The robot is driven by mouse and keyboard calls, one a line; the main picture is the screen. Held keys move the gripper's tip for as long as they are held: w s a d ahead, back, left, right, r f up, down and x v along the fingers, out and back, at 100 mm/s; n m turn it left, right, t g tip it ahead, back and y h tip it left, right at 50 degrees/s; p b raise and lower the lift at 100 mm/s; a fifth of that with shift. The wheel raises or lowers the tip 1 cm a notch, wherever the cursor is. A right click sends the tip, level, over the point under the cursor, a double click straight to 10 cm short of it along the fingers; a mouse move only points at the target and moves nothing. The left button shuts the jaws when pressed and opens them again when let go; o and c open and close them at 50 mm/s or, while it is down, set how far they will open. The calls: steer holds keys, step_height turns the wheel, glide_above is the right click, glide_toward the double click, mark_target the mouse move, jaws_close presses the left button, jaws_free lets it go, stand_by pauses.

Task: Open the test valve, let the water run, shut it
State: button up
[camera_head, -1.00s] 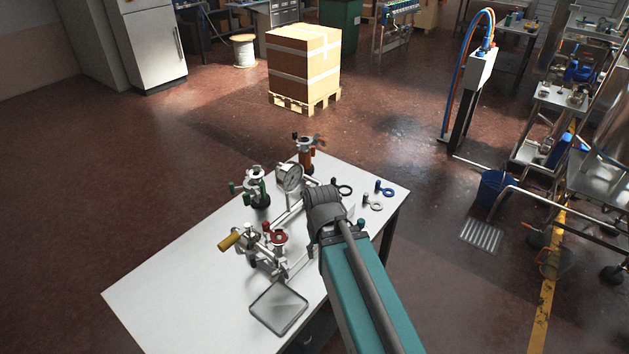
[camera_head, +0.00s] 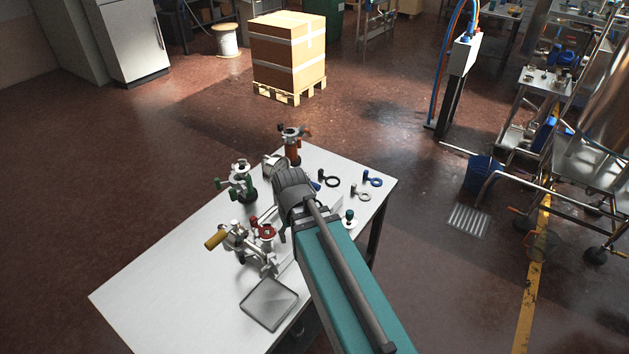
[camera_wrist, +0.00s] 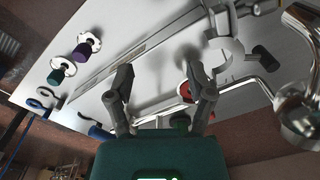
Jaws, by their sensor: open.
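A metal pipe assembly on the white table carries a red handwheel (camera_head: 264,231) and a yellow-brown lever handle (camera_head: 216,240). I cannot tell which fitting is the test valve. My gripper (camera_wrist: 160,78) is open and empty in the wrist view, fingers pointing over the table. A red part (camera_wrist: 185,92) shows beside its right finger, apparently beyond it. No running water is visible. My arm hides part of the piping in the head view.
A shallow clear tray (camera_head: 269,303) lies at the table's front. The table's left part is clear. A boxed pallet (camera_head: 289,92) stands behind.

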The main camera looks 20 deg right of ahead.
steer(key=w+r+p, duration=0.1)
steer(key=w+r, duration=0.1)
steer(key=w, duration=0.2)
step_height(320, 180, up, 8)
steer(key=n+g+y+p, duration=0.1)
steer(key=n+y+p, duration=0.1)
steer(key=n+p, duration=0.5)
glide_above(312, 182)
steer(key=w+d+p, duration=0.1)
steer(key=w+d, duration=0.1)
steer(key=d, duration=0.1)
steer(key=shift+s+a+m, duration=0.2)
steer(key=shift+a+m, duration=0.05)
steer(key=shift+m, duration=0.15)
steer(key=shift+f, duration=0.15)
steer(key=b+x, duration=1.3)
steer(key=shift+d+f, duration=0.15)
steer(key=shift+f, duration=0.15)
